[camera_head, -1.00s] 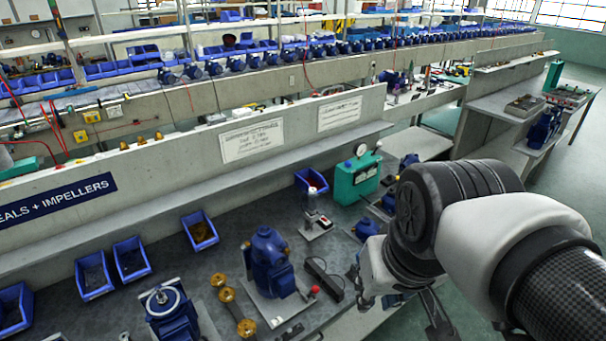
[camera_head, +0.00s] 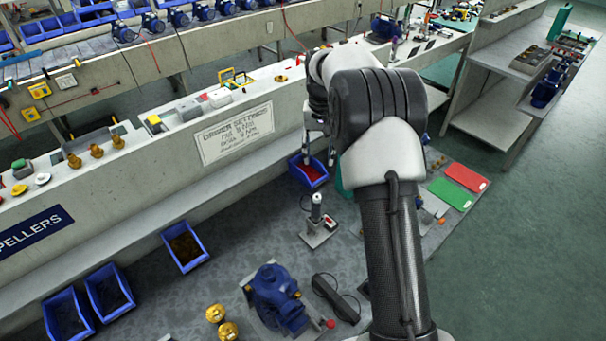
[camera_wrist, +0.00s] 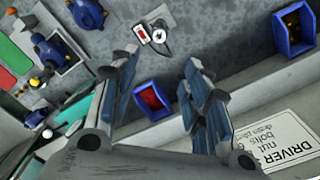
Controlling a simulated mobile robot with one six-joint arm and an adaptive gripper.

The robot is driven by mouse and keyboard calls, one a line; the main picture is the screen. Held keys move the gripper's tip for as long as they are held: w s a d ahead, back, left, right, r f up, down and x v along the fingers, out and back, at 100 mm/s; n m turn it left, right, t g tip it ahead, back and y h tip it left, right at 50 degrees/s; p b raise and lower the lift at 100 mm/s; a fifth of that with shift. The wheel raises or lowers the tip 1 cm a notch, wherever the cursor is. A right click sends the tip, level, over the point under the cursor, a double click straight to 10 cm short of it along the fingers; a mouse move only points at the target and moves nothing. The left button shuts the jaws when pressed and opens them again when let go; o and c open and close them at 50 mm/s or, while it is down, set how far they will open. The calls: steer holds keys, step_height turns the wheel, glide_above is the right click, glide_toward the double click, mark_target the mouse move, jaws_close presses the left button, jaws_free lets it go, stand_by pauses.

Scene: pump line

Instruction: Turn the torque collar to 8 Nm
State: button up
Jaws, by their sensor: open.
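A small driver (camera_head: 316,208) with a light-coloured top stands upright in a grey stand (camera_head: 318,236) with a red button or switch. It also shows in the wrist view (camera_wrist: 158,36), seen from above with a pale round face. The torque collar is too small to make out, and its setting cannot be read. My gripper (camera_head: 319,148) is open and empty above the back of the bench, over a blue bin with red contents, behind and above the driver. In the wrist view its fingers (camera_wrist: 158,65) point toward the driver, apart from it.
A wall sign (camera_head: 235,133) headed driver settings hangs behind. Blue bins (camera_head: 186,248) line the back. A blue pump (camera_head: 279,297) and a dark elongated part (camera_head: 336,299) lie in front of the driver. Green (camera_head: 450,193) and red (camera_head: 466,177) mats lie at right.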

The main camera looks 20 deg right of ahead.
mark_target(317, 197)
step_height(317, 197, down, 18)
steer(key=b, duration=0.3)
steer(key=shift+r, duration=0.15)
steer(key=shift+c, duration=0.5)
jaws_close()
